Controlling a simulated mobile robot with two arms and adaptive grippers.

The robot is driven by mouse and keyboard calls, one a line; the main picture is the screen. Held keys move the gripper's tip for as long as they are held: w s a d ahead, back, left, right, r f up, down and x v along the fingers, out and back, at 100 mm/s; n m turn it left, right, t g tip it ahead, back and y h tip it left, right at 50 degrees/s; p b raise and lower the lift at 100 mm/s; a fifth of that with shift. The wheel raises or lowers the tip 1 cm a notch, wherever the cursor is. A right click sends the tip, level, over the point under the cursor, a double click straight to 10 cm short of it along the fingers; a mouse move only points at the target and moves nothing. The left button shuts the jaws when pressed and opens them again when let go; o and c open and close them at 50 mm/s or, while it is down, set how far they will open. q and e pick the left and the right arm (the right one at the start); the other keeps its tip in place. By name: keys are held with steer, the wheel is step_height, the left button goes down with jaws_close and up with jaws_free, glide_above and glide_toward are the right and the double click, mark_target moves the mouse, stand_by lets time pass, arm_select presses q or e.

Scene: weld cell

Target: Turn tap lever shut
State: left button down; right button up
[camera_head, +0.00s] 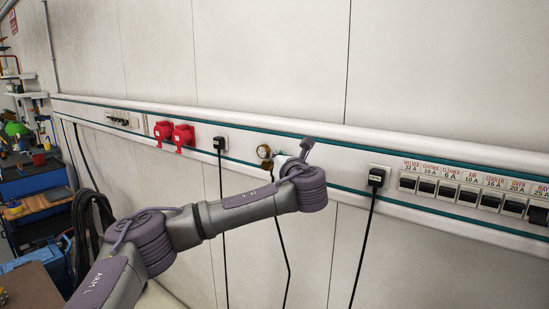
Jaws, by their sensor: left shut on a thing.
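My left arm comes in from the lower left and reaches the wall rail. My right gripper is not in view.
Red sockets (183,135) sit on the wall rail (340,140) to the left. A row of labelled breakers (468,194) is at right. A cluttered blue workbench (38,185) stands at far left.

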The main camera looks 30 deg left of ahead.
arm_select(q)
steer(key=shift+w+d+r+n+g+y, duration=0.15)
steer(key=shift+w+n+g+y, duration=0.1)
steer(key=shift+n+g+y, duration=0.6)
steer(key=shift+w+d+n+g+y, duration=0.15)
steer(key=shift+w+n+g+y, duration=0.15)
steer(key=shift+n+g, duration=0.6)
steer(key=shift+w+d+r+n+g+y, duration=0.1)
steer(key=shift+w+d+n+g+y, duration=0.1)
steer(key=shift+n+g+y, duration=0.7)
steer(key=shift+g, duration=0.55)
steer(key=c, duration=1.3)
jaws_free()
steer(key=shift+w+a+f, duration=0.1)
steer(key=shift+o, duration=0.5)
steer(key=shift+f, duration=0.1)
steer(key=v, duration=1.2)
